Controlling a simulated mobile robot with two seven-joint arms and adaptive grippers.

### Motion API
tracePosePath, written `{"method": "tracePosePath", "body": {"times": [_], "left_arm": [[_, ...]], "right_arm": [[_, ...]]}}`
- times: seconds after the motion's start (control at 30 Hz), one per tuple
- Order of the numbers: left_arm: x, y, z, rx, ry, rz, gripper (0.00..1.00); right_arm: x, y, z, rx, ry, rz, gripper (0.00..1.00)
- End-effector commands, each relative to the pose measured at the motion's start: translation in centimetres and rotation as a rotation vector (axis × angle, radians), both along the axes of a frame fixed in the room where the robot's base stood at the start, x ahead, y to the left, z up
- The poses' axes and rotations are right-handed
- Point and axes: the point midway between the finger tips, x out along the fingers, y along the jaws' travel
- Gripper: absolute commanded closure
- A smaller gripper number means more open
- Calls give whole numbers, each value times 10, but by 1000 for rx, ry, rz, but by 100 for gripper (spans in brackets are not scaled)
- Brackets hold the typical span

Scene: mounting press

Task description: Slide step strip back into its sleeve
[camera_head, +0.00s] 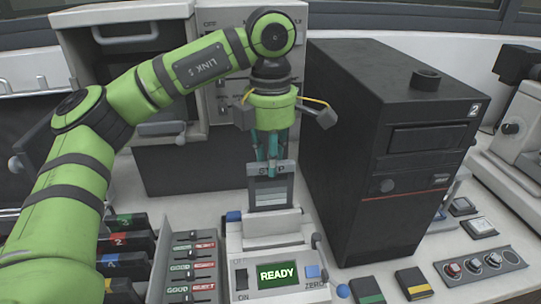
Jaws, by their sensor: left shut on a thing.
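The step strip (270,190) is a grey plate with bands from dark to light and a header lettered "STEP". It stands upright over the back of a white reader (262,250), whose green screen says READY. My left gripper (272,160) points straight down, its teal fingers shut on the strip's header. The strip's lower edge meets the top of the reader in the picture; I cannot tell whether it touches or sits in a slot. I cannot make out a separate sleeve. My right gripper is not in view.
A tall black computer case (345,130) stands close to the right of the strip. Racks of labelled slides (192,265) lie left of the reader. A grey cabinet (215,75) is behind. Yellow and green blocks (413,283) and a knob panel (480,265) are front right.

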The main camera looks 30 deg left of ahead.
Motion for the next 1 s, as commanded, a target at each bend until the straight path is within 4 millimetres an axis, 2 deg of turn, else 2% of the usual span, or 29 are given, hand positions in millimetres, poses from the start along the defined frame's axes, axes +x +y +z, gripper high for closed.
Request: {"method": "tracePosePath", "body": {"times": [0.17, 1.0], "left_arm": [[0, 0, -4, 0, 0, 0, 100], [0, 0, -63, 0, 0, -1, 100]], "right_arm": [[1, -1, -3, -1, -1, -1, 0], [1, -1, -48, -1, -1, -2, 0]]}}
